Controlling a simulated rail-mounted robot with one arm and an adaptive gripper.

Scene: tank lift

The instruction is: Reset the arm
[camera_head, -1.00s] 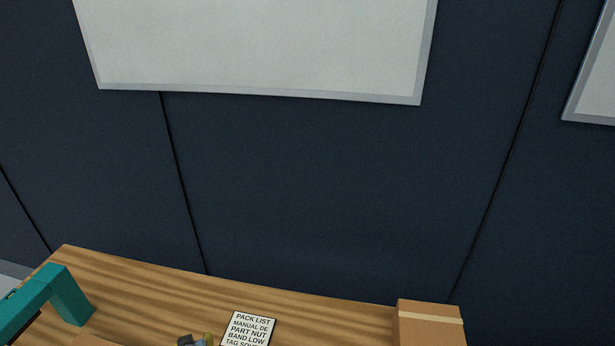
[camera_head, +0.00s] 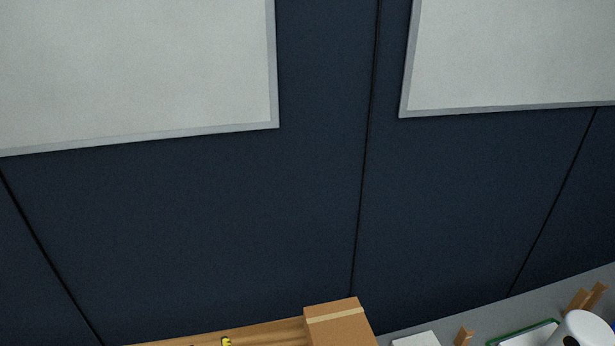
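My gripper and arm are not in view in the head view. The view is mostly a dark blue panelled wall (camera_head: 200,230) with the top edges of work surfaces along the bottom. The state of the gripper cannot be seen here.
A taped cardboard box (camera_head: 338,325) stands at the right end of a wooden table (camera_head: 255,334). A small yellow item (camera_head: 226,342) shows beside it. Right of it, a grey surface (camera_head: 490,318) holds a white cylinder (camera_head: 585,330) and a green-edged tray (camera_head: 525,333). Two whiteboards (camera_head: 130,70) (camera_head: 510,50) hang above.

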